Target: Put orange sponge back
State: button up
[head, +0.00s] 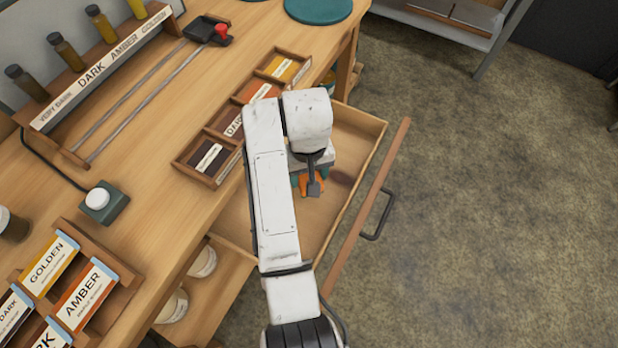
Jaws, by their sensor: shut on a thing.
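The orange sponge (303,183) shows as small orange patches at my gripper (313,187), over the open drawer (341,221). My gripper points down and is shut on the sponge. My wrist and arm hide most of the sponge and part of the drawer. I cannot tell whether the sponge touches the drawer floor.
The drawer front with its dark handle (378,215) sticks out over the floor. A wooden label rack (214,150) stands at the table edge left of my arm. Another open compartment (222,280) holds white jars (203,262). The floor (480,220) to the right is clear.

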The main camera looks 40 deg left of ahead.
jog(key=shift+w+a+f, duration=0.15)
jog(key=shift+w+f, duration=0.1)
jog(key=shift+f, duration=1.65)
jog(key=shift+f, duration=0.1)
jog(key=o, duration=1.1)
notch_tip(320, 180, up, 12)
jog(key=shift+r, duration=0.15)
